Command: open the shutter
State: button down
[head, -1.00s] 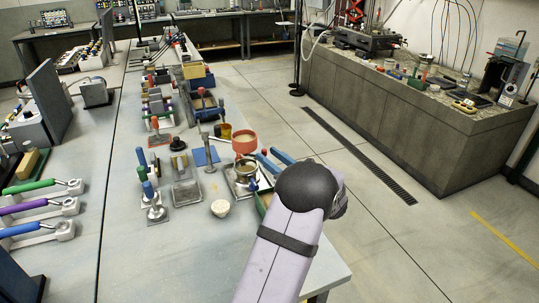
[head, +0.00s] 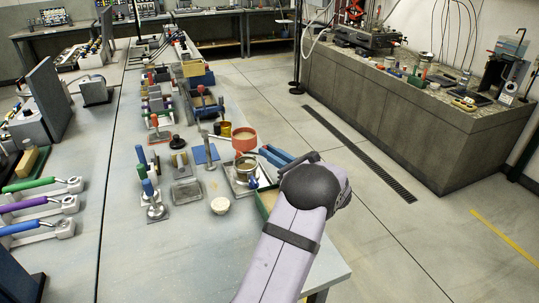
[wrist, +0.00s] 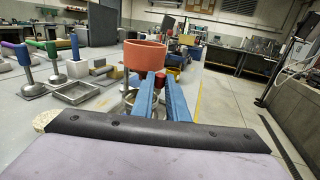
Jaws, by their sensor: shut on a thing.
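My gripper (wrist: 160,88) shows in the wrist view as two blue fingers reaching forward, close together. A small dark-red piece (wrist: 173,74) shows at the fingertips, and my gripper is shut on what looks like this piece. Most of it is hidden by the fingers. In the head view my gripper (head: 268,155) points up and left, beside an orange-red bowl (head: 245,142). The bowl (wrist: 144,55) also stands just beyond the fingers in the wrist view. I cannot make out the shutter with certainty. A blue tank (head: 208,110) with a red-topped handle stands farther back on the bench.
A metal pot (head: 245,170) stands on a plate below the bowl. The bench front (head: 190,265) is clear. The bench's right edge is close to my arm.

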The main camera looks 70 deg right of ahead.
jog(key=d+n+y, duration=0.1)
jog(key=y, duration=0.1)
jog(key=n+t+y, duration=0.1)
jog(key=y, duration=0.1)
jog(key=d+n+y, duration=0.1)
jog(key=shift+w+d+r+n+t+y, duration=0.1)
jog(key=shift+d+r+n+t+y, duration=0.05)
jog(key=shift+d+n+t+y, duration=0.2)
jog(key=shift+d+n+y, duration=0.1)
jog(key=shift+n+y, duration=0.25)
jog(key=shift+y, duration=0.1)
jog(key=c, duration=1.7)
grip_release()
jog(key=shift+c, duration=0.2)
jog(key=s+b, duration=0.2)
jog(key=s, duration=0.5)
jog(key=shift+s+a, duration=0.15)
jog(key=shift+a, duration=0.1)
